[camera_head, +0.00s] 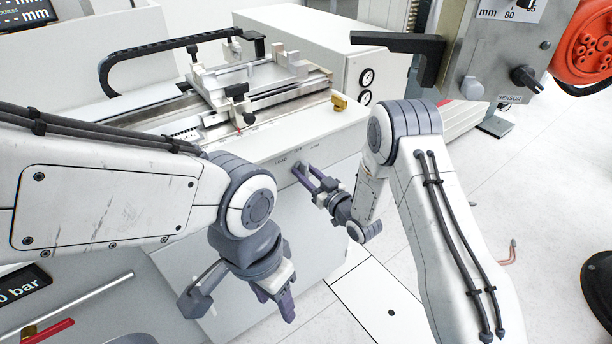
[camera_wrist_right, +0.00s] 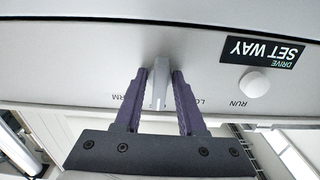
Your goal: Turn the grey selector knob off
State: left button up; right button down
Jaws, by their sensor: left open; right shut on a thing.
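The grey selector knob (camera_wrist_right: 160,88) shows in the right wrist view on the pale machine panel. Its narrow ridge stands roughly upright in that picture, between two partly covered upside-down labels; the one at left ends in "RM", the one at right begins "LO". My right gripper (camera_wrist_right: 159,112) has its purple fingers on either side of the knob and is shut on it. In the head view my right gripper (camera_head: 303,170) reaches the front edge of the machine, by small labels; the knob is mostly hidden there. My left gripper (camera_head: 238,306) is open and empty, lower in the picture.
A white push button (camera_wrist_right: 256,82) sits beside the knob, by a "DRIVE SET WAY" plate (camera_wrist_right: 264,52). A bench with a metal clamp fixture (camera_head: 250,80) lies behind. A sensor box with a black knob (camera_head: 525,78) and a red handwheel (camera_head: 585,45) stand at upper right.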

jog(key=shift+d, duration=0.15)
dwell(0.3)
jog(key=c, duration=0.8)
grip_release()
jog(key=shift+s, duration=0.1)
jog(key=b+v, duration=0.1)
jog(key=v, duration=0.9)
jog(key=shift+b, duration=0.35)
